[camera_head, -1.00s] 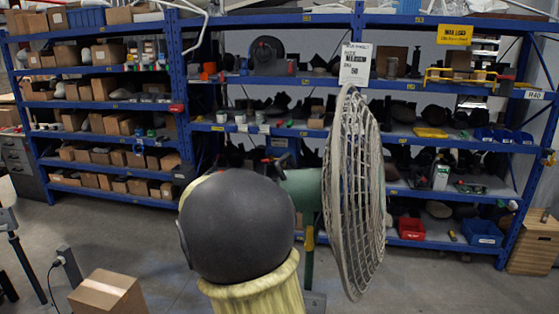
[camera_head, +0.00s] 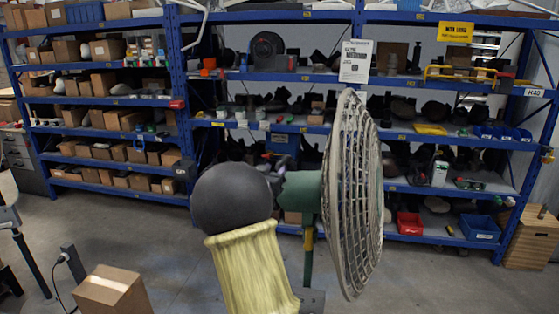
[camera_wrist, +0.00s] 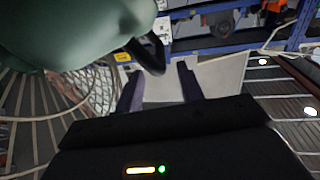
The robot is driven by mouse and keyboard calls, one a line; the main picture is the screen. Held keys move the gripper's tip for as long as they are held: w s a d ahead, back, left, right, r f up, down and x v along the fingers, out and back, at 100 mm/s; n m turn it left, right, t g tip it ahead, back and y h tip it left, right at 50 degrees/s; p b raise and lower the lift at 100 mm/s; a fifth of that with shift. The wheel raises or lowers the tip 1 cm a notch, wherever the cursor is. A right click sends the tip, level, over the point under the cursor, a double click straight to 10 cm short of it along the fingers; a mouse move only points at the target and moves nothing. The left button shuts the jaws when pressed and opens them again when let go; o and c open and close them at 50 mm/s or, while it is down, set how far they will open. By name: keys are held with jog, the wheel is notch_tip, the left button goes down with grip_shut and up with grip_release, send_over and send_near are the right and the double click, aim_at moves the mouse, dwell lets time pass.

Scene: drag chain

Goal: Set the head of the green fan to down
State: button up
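The green fan stands in the middle of the head view, with its wire cage (camera_head: 350,195) side-on, close to upright and facing right. Its green motor housing (camera_head: 301,192) is left of the cage, above a green post (camera_head: 308,262). In the wrist view the housing (camera_wrist: 75,30) fills the upper left, with the cage (camera_wrist: 65,110) below it. A black curved handle (camera_wrist: 152,55) hangs from the housing just ahead of my gripper (camera_wrist: 160,72). The fingers are apart, and I see nothing clamped between them. My arm hides the gripper in the head view.
Blue shelving (camera_head: 455,145) with boxes and parts spans the back. A cardboard box (camera_head: 110,290) is at the lower left, near a short grey post (camera_head: 72,264). Wooden crates (camera_head: 533,240) stand at the right. Grey floor is open between fan and shelves.

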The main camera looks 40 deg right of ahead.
jog(key=p+x, duration=0.1)
jog(key=x, duration=0.4)
jog(key=shift+c, duration=0.2)
grip_shut()
